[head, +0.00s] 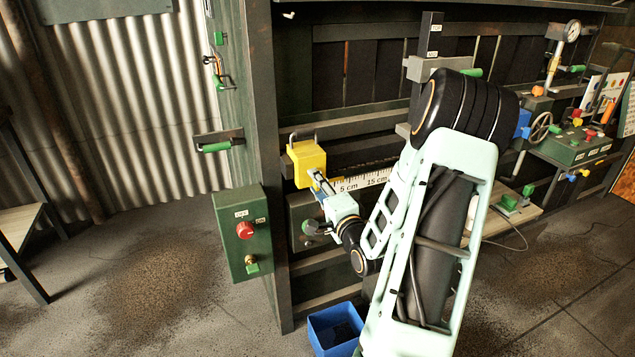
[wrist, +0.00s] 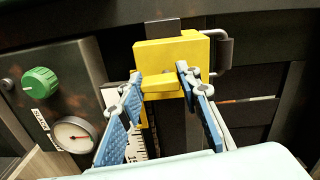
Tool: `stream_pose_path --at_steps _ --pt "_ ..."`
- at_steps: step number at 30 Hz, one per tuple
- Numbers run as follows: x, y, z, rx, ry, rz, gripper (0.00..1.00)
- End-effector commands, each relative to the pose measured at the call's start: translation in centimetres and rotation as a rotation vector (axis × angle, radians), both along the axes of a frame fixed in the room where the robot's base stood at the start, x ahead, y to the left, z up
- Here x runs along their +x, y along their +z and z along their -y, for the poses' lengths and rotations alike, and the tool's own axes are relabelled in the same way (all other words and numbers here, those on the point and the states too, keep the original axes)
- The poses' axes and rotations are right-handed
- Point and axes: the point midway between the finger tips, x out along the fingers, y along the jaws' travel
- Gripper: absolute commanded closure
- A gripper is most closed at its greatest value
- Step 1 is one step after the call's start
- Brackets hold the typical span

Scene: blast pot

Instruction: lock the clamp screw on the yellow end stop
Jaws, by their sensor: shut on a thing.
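The yellow end stop (head: 306,160) sits on the dark rail of the frame, at the left end of a printed scale. In the wrist view it is a yellow block (wrist: 170,50) with a grey handle loop at its right. My gripper (head: 320,180) reaches it from the front. In the wrist view its two blue fingers (wrist: 162,82) are closed on either side of a small yellow piece (wrist: 160,84) on the block's lower front, apparently the clamp screw's grip. A small grey round part shows by the right fingertip. The screw's thread is hidden.
A scale strip (head: 360,181) runs right of the stop. Below it, a grey panel holds a green knob (wrist: 40,82) and a gauge (wrist: 73,134). A green control box (head: 246,240) with a red button stands left. A blue bin (head: 335,328) is on the floor.

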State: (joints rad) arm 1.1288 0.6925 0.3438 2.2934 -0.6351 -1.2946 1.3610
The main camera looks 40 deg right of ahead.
Motion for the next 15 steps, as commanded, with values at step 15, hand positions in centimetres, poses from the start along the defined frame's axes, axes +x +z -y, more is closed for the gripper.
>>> stream_pose_path --at_steps 15 --pt "-0.03 -0.07 0.01 0.015 -0.001 0.003 0.64"
